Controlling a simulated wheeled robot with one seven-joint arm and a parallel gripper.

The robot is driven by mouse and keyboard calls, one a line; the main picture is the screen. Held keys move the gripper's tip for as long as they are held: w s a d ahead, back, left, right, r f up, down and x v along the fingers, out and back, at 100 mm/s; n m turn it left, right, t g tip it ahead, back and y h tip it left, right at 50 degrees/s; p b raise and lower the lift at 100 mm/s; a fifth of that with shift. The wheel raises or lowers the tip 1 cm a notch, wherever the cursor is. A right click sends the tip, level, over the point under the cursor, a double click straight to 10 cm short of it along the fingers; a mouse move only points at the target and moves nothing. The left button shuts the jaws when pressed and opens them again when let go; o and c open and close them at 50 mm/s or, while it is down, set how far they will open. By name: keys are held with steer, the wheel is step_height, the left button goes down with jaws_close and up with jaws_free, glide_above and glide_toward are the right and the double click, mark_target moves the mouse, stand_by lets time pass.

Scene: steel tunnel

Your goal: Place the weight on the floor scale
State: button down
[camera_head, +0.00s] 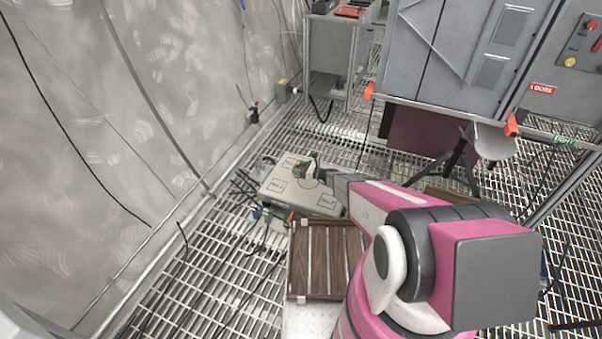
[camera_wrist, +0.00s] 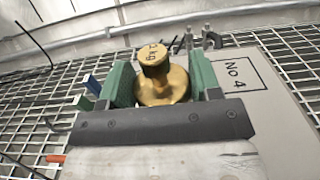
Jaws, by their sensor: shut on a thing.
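The weight (camera_wrist: 160,80) is a brass piece with a knob on top, marked "kg", seen in the wrist view between the green finger pads. My gripper (camera_wrist: 158,88) is shut on it. The floor scale (camera_head: 308,196) is a pale flat plate with numbered boxes, lying on the grating beside the wall. Its "NO 4" corner shows in the wrist view (camera_wrist: 262,95). In the head view my gripper (camera_head: 303,171) is over the far part of the plate. I cannot tell whether the weight touches the plate. The weight is mostly hidden in the head view.
A brown slatted wooden pallet (camera_head: 322,262) lies in front of the scale. Loose cables (camera_head: 247,212) lie on the grating left of it. Grey cabinets (camera_head: 455,50) stand at the back right, and a tripod-like stand (camera_head: 458,160) is below them. The curved wall (camera_head: 110,120) bounds the left.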

mark_target(301, 166)
steer(key=w+f, duration=0.1)
steer(key=w+d, duration=0.1)
steer(key=w, duration=0.1)
steer(key=shift+w+d+f, duration=0.1)
steer(key=shift+f, duration=2.3)
steer(key=shift+f, duration=0.1)
steer(key=shift+c, duration=1.6)
jaws_free()
steer(key=shift+f, duration=0.1)
